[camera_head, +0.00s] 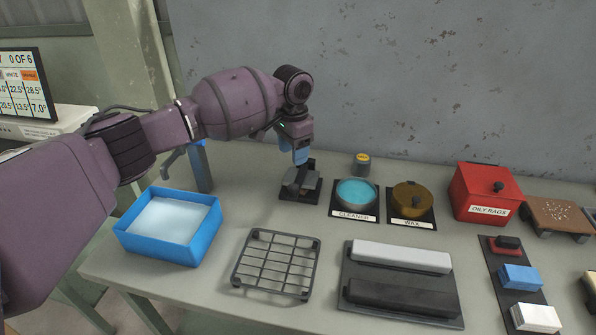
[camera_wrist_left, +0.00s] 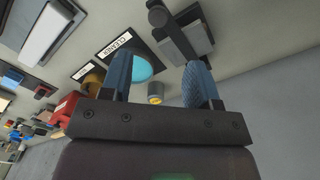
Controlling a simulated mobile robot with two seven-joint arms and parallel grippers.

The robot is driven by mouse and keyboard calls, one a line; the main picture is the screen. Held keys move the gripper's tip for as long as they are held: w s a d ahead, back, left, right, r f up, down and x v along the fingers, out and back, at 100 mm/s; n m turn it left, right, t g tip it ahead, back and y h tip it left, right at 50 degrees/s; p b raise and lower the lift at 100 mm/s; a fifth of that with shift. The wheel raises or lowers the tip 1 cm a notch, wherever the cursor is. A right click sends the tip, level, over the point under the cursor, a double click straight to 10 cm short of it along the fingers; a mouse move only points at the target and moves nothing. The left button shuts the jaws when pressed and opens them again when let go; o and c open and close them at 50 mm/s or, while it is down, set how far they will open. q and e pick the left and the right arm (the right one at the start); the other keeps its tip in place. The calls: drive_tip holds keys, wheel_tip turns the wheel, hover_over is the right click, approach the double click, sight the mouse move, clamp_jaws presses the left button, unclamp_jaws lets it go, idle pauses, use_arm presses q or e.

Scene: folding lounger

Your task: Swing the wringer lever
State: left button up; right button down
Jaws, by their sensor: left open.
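My left gripper (camera_head: 301,155) reaches in from the left and points down, open and empty. Just below it stands a small dark device (camera_head: 300,183) with grey plates on a black base, which may be the wringer. In the left wrist view, the open blue fingers (camera_wrist_left: 158,72) have this device (camera_wrist_left: 190,38) beyond them, with a dark bar and a round knob (camera_wrist_left: 157,17). I cannot tell for sure which part is the lever. In the head view the fingertips partly cover the device; I cannot tell whether they touch it. My right gripper is not in view.
A blue tub (camera_head: 128,232) of pale liquid stands left, with a blue post (camera_head: 200,168) behind it. A wire rack (camera_head: 275,263), a cleaner dish (camera_head: 357,193), a wax tin (camera_head: 411,199) and a red rag box (camera_head: 485,190) share the bench. A grey wall closes the back.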

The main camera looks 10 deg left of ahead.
sight(293, 186)
use_arm(q)
drive_tip(key=f, duration=0.4)
drive_tip(key=shift+s+f, duration=0.2)
drive_tip(key=shift+s, duration=0.1)
wheel_tip(293, 186, down, 5)
drive_tip(key=shift+r, duration=0.1)
drive_tip(key=shift+f, duration=0.65)
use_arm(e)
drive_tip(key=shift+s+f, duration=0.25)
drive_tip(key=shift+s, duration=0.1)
use_arm(q)
drive_tip(key=shift+c, duration=0.2)
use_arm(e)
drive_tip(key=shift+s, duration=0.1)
use_arm(q)
drive_tip(key=shift+w, duration=0.1)
clamp_jaws()
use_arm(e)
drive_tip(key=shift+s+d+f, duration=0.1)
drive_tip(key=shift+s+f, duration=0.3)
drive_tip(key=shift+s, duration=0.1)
